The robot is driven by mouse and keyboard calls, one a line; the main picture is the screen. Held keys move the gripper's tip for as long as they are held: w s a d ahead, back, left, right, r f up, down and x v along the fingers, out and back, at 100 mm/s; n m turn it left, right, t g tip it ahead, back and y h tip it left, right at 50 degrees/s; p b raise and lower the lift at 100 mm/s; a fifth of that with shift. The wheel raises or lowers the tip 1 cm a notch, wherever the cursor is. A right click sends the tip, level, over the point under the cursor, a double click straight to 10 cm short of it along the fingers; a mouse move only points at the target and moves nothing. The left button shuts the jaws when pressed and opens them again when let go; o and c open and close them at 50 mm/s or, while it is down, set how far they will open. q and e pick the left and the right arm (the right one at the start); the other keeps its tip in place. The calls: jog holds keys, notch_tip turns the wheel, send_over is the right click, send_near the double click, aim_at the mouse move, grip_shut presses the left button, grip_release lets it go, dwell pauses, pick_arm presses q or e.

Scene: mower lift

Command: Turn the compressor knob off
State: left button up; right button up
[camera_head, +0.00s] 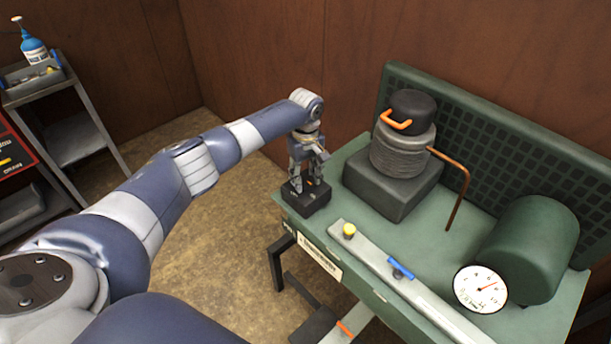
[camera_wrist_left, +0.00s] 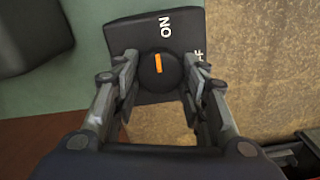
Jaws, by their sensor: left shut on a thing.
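The compressor knob (camera_wrist_left: 157,72) is a round black dial with an orange mark, in the left wrist view. It sits on a black switch box (camera_wrist_left: 130,33), which also shows in the head view (camera_head: 306,203) at the near left corner of the green compressor bench. White letters "ON" are readable on the box; the other label is partly hidden by a finger, with an "F" showing. The orange mark points roughly toward "ON". My left gripper (camera_wrist_left: 158,80) is shut on the knob, one finger on each side. My right gripper is in neither view.
The green bench (camera_head: 352,243) carries a ribbed pump with a black top (camera_head: 402,150), a copper pipe, a green tank (camera_head: 530,245) and a white gauge (camera_head: 480,289). A grey rail (camera_head: 375,265) runs along the front. A cart (camera_head: 75,100) with a blue bottle stands far left.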

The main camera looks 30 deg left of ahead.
pick_arm(q)
jog(key=m+p, duration=0.1)
jog(key=m, duration=0.2)
jog(key=shift+r+p, duration=0.1)
jog(key=shift+p, duration=0.25)
jog(key=m+p, duration=0.1)
jog(key=m, duration=0.4)
jog(key=shift+w+d, duration=0.1)
jog(key=shift+w, duration=0.05)
jog(key=m, duration=0.5)
jog(key=shift+d+p, duration=0.1)
jog(key=shift+p, duration=0.3)
jog(key=m, duration=0.4)
jog(key=shift+m, duration=0.3)
jog(key=o, duration=0.9)
jog(key=shift+o, duration=0.7)
